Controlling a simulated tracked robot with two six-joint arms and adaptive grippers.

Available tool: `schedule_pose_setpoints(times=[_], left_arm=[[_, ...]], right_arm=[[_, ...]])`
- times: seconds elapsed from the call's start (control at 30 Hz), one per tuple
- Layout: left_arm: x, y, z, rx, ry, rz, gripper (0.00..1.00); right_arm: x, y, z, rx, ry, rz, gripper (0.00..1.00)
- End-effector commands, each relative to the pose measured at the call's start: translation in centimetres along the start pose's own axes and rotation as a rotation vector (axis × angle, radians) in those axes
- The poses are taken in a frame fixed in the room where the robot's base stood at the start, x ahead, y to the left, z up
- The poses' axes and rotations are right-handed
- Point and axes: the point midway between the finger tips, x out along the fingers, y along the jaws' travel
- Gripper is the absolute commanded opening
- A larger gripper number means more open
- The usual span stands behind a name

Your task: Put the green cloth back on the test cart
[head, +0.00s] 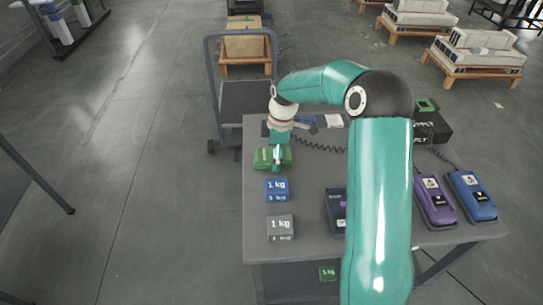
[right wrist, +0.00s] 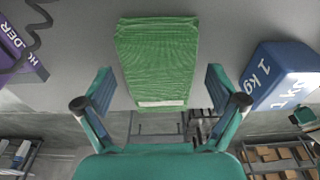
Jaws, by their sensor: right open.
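The green cloth (head: 261,158) lies folded near the left edge of the grey-topped cart (head: 310,240), behind the blue 1 kg block. My right gripper (head: 277,160) is over the cloth, pointing down, and hides part of it. In the right wrist view the green cloth (right wrist: 157,55) lies between and beyond the open fingers of my right gripper (right wrist: 159,82), with a gap on each side and a pale label at its near edge. My left gripper is not in view.
A blue 1 kg block (head: 277,189) and a grey 1 kg block (head: 281,228) stand in front of the cloth. Purple (head: 434,203) and blue (head: 471,196) devices sit on the right. A platform trolley (head: 245,98) stands behind. The floor at left is mostly clear.

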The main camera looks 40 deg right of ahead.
Motion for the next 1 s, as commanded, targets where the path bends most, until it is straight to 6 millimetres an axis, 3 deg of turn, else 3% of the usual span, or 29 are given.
schedule_pose_setpoints(times=[0.17,0.6,0.8,1.0], left_arm=[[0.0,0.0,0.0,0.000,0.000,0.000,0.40],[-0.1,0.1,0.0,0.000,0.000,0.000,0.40],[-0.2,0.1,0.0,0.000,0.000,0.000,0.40],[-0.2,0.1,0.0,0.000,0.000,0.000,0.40]], right_arm=[[-2.1,0.1,-0.1,0.000,0.002,0.006,0.95],[-10.3,0.1,-0.1,-0.001,0.001,0.004,0.95],[-11.8,0.0,-0.1,-0.001,0.001,0.001,0.95],[-12.0,0.0,0.0,-0.001,0.000,0.000,0.95]])
